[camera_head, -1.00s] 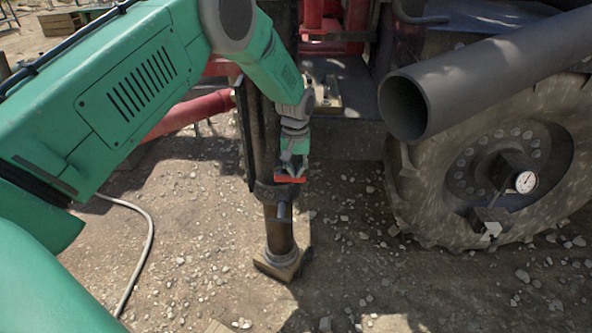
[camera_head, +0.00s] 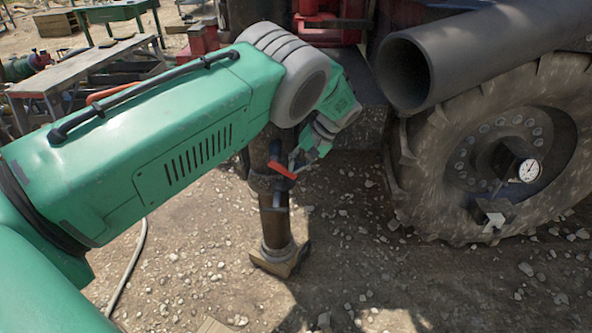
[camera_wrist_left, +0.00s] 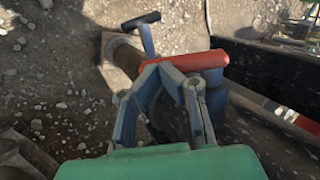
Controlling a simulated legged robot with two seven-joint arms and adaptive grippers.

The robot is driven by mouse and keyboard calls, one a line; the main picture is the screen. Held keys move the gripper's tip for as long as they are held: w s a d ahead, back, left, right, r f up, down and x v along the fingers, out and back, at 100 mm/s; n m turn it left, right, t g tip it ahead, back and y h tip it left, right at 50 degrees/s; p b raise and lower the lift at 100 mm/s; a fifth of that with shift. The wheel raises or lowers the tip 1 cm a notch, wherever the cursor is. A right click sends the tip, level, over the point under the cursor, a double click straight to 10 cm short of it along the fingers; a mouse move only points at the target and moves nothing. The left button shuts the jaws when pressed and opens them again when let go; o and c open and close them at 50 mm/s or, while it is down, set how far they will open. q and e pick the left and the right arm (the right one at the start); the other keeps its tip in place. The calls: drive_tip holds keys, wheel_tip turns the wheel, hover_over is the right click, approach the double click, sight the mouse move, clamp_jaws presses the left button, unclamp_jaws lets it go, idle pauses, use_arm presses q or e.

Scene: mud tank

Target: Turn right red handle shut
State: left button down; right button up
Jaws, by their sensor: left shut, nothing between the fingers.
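The red handle (camera_head: 281,170) is on the dark upright support leg (camera_head: 274,220) beside the big wheel. In the left wrist view the red handle (camera_wrist_left: 188,63) lies crosswise just past my fingertips. My left gripper (camera_head: 296,163) is at the handle, its arm reaching in from the left. In the left wrist view my left gripper (camera_wrist_left: 170,70) has its fingertips together, close against the handle's near side, with nothing between them. Whether they touch it is hard to tell. My right gripper is out of both views.
A large tyre (camera_head: 440,190) with a round gauge (camera_head: 529,170) stands at the right. A thick dark pipe (camera_head: 470,60) hangs above it. A T-shaped grey lever (camera_wrist_left: 145,32) sticks out beyond the handle. Gravelly ground (camera_head: 350,250) lies open in front.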

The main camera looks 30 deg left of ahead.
sight(289, 177)
use_arm(q)
drive_tip(key=shift+a+f+b, duration=0.15)
drive_tip(key=shift+f+b, duration=0.25)
drive_tip(key=shift+f, duration=0.1)
drive_tip(key=shift+b+x, duration=0.45)
drive_tip(key=shift+x, duration=0.55)
drive_tip(key=shift+s+a+f, duration=0.2)
drive_tip(key=shift+f, duration=0.3)
drive_tip(key=shift+s+a+f, duration=0.25)
drive_tip(key=shift+a+f, duration=0.1)
drive_tip(key=shift+a, duration=0.15)
drive_tip(key=shift+w+r, duration=0.15)
drive_tip(key=shift+r, duration=0.2)
drive_tip(key=v, duration=1.1)
drive_tip(key=shift+d, duration=0.3)
drive_tip(key=shift+f, duration=0.15)
